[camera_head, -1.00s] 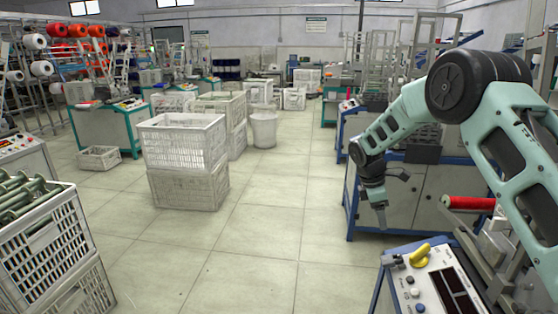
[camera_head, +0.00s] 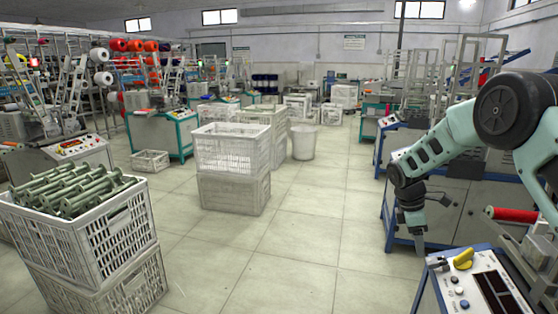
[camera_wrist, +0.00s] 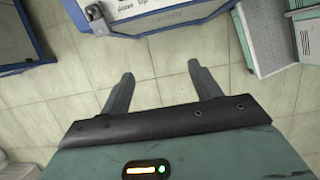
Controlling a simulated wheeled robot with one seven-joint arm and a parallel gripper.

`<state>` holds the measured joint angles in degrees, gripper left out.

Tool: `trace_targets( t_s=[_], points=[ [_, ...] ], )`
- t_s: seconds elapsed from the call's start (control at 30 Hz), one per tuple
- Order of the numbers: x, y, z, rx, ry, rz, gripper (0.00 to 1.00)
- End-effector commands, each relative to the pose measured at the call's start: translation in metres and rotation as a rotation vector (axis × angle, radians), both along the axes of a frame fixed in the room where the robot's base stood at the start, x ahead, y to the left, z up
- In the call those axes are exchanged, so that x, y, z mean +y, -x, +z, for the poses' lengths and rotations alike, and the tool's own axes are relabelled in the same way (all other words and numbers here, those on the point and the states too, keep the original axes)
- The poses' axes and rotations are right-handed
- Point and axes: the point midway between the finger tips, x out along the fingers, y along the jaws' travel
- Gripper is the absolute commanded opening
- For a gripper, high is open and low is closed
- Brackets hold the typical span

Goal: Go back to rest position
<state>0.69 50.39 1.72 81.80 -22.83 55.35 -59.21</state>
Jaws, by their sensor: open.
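My gripper (camera_head: 420,240) hangs from my arm at the right of the head view, pointing down over the floor beside a control panel. In the wrist view its two fingers (camera_wrist: 158,90) stand wide apart, with only floor tiles between them. It holds nothing. The control panel (camera_head: 466,292) has a yellow knob and a dark display, and lies just below and right of the gripper, apart from it. A red bobbin (camera_head: 512,214) is mounted on the machine behind the panel.
Stacked white crates stand at the left, the top one (camera_head: 100,242) full of green bobbins. More stacked crates (camera_head: 232,150) stand at the middle. A blue-framed machine cabinet (camera_head: 468,215) is behind my gripper. The tiled floor (camera_head: 310,225) between is clear.

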Motion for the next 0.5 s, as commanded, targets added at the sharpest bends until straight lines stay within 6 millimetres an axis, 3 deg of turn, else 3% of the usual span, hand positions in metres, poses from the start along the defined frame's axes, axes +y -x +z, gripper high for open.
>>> trace_targets(
  t_s=[0.37,0.5],
  points=[
    [0.048,0.022,0.030,-0.039,-0.060,-0.054,0.63],
    [0.077,0.039,0.049,-0.058,-0.095,-0.087,0.63]
  ],
)
